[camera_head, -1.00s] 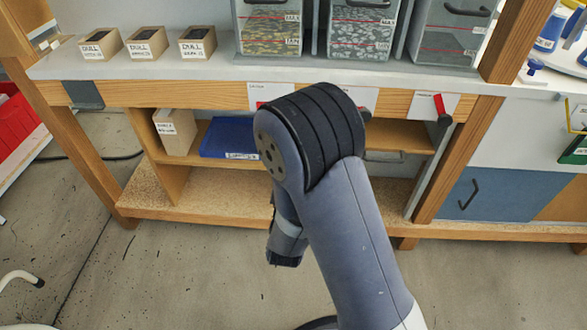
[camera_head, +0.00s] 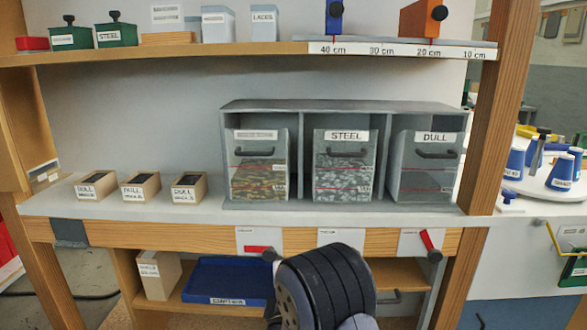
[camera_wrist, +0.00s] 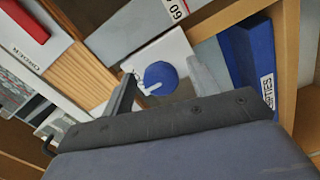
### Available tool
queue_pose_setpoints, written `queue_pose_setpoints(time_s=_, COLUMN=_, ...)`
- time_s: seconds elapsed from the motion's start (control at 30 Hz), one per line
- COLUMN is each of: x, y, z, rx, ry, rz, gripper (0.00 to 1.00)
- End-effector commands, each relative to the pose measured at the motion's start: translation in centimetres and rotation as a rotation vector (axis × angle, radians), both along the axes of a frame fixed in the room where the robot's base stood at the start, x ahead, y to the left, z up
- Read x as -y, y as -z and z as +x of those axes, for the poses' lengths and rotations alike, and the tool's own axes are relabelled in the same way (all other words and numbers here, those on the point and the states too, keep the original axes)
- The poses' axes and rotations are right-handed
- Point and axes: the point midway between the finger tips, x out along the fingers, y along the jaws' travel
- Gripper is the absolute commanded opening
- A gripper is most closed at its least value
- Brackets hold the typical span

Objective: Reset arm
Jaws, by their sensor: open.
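My arm rises at the bottom of the head view, in front of the bench; its gripper is hidden there. In the wrist view my gripper (camera_wrist: 166,74) shows its dark fingers spread apart. A round blue knob-like part (camera_wrist: 160,77) with a small white piece shows between or beyond the fingers, on a white plate. I cannot tell how far it is from them, and I see nothing clearly held.
The bench (camera_head: 80,205) carries small DULL boxes (camera_head: 142,187) and a grey rack (camera_head: 300,107) of clear bins. A blue tray (camera_head: 228,281) lies below. An upper shelf (camera_head: 200,48) holds boxes.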

Motion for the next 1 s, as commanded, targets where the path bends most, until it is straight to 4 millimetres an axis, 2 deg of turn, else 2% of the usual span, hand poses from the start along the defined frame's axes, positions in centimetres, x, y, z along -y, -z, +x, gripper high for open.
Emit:
queue_pose_setpoints(time_s=0.53, x=0.0, y=-0.1, z=-0.2, rx=-0.002, ry=0.000, rz=-0.020, gripper=0.57)
queue_pose_setpoints(time_s=0.67, x=-0.2, y=-0.1, z=-2.1, rx=-0.004, ry=-0.003, rz=-0.024, gripper=0.57)
queue_pose_setpoints(time_s=1.0, x=-0.5, y=-0.1, z=-8.9, rx=-0.004, ry=-0.005, rz=-0.025, gripper=0.57)
